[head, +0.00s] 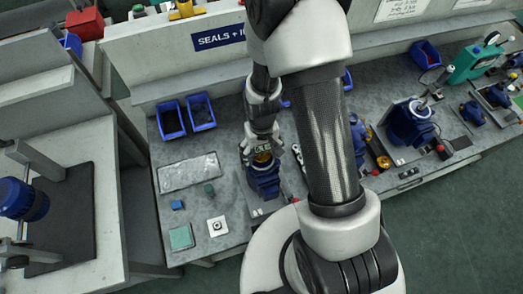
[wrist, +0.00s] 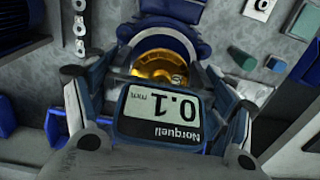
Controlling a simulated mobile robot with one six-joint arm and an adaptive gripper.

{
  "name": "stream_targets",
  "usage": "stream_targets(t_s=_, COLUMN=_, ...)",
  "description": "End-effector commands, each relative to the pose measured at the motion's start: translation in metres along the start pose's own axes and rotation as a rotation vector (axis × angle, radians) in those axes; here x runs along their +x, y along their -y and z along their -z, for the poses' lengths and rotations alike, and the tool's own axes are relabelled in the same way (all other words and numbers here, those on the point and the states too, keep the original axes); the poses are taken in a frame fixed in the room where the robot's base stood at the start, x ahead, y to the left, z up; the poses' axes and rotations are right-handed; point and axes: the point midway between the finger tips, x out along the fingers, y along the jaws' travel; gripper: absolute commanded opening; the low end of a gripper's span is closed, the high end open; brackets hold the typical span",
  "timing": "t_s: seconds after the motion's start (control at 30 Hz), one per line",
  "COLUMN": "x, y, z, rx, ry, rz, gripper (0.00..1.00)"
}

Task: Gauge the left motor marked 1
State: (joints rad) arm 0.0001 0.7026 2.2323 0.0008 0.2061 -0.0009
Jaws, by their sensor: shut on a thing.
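My gripper (head: 263,147) is shut on a dark-cased gauge (wrist: 155,118), with a finger on each side of it in the wrist view. The gauge's display is upside down there and reads 0.1 mm, with the name Norquell. A blue motor (head: 264,183) stands on the bench right below my gripper. In the wrist view its blue housing (wrist: 168,12) and round brass-coloured end (wrist: 162,66) show just beyond the gauge. The gauge overlaps the brass end in that view; I cannot tell whether they touch. No number 1 is readable on the motor.
Another blue motor (head: 408,126) stands farther right on the bench, near a green device (head: 475,60). Two blue bins (head: 172,120) (head: 200,112) and a pale tray (head: 188,173) lie left of my gripper. My arm hides the middle of the bench.

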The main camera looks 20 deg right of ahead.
Motion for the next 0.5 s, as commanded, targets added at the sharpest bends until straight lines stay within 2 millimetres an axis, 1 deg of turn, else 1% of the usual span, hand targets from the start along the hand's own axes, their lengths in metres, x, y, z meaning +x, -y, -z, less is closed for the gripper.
stream_targets(t_s=0.1, x=-0.0002, y=0.0000, z=0.0002, rx=0.000, ry=0.000, rz=0.000, gripper=0.43)
stream_targets(t_s=0.13, x=-0.0002, y=0.0000, z=0.0002, rx=0.000, ry=0.000, rz=0.000, gripper=0.77)
stream_targets(t_s=0.4, x=-0.0001, y=0.0000, z=0.0001, rx=0.000, ry=0.000, rz=0.000, gripper=0.95)
stream_targets(t_s=0.5, x=-0.0001, y=0.0000, z=0.0001, rx=0.000, ry=0.000, rz=0.000, gripper=1.00)
